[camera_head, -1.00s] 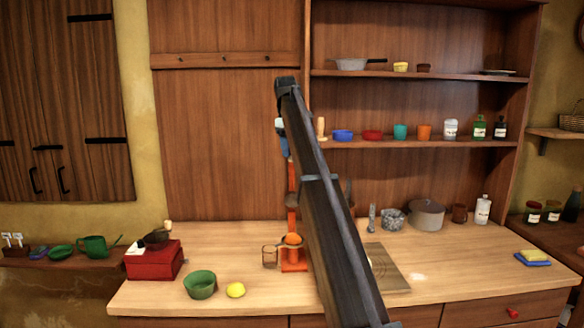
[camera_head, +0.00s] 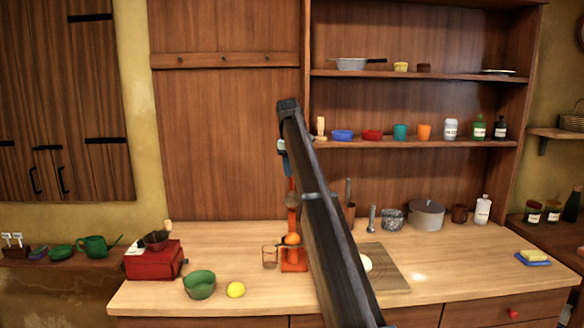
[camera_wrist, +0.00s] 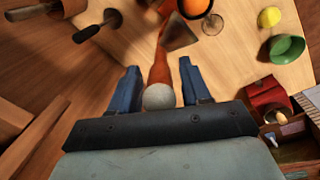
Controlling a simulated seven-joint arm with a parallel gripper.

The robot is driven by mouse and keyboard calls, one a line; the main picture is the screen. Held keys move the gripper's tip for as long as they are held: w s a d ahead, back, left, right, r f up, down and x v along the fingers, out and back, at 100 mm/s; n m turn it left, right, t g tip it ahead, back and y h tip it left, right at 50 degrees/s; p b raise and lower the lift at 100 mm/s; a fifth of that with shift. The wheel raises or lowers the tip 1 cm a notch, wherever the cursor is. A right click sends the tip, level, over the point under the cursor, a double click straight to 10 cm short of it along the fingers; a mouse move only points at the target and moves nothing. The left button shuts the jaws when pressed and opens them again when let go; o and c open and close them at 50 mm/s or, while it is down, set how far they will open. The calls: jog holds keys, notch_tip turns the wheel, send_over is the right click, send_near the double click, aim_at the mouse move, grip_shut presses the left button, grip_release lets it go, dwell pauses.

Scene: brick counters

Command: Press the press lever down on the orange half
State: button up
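The orange-red press (camera_head: 293,262) stands on the counter, partly hidden by my arm in the head view. The orange half (camera_head: 291,239) sits in its holder and shows at the top of the wrist view (camera_wrist: 194,7). The press lever (camera_wrist: 160,66) ends in a pale round knob (camera_wrist: 159,97). My gripper (camera_wrist: 160,75) is around the lever end, with blue fingers on either side of the knob. It looks open, with a clear gap at the right finger; contact on the left is unclear. A dark cone (camera_wrist: 180,32) shows beside the lever.
A glass (camera_head: 269,257) stands just left of the press. A green bowl (camera_head: 199,285), a lemon (camera_head: 236,289) and a red box (camera_head: 153,262) are farther left. A board (camera_head: 395,276) lies right, partly behind my arm. The front counter near the lemon is clear.

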grip_shut()
jog(key=shift+s, duration=0.1)
dwell(0.4)
jog(key=shift+s+f+t, duration=0.1)
jog(key=shift+s+t, duration=0.2)
jog(key=shift+s, duration=0.3)
jog(key=s+f+t, duration=1.4)
jog(key=s+f, duration=0.1)
jog(key=s, duration=0.1)
jog(key=shift+m+h, duration=0.3)
jog(key=shift+m, duration=0.1)
jog(key=shift+w+f, duration=0.1)
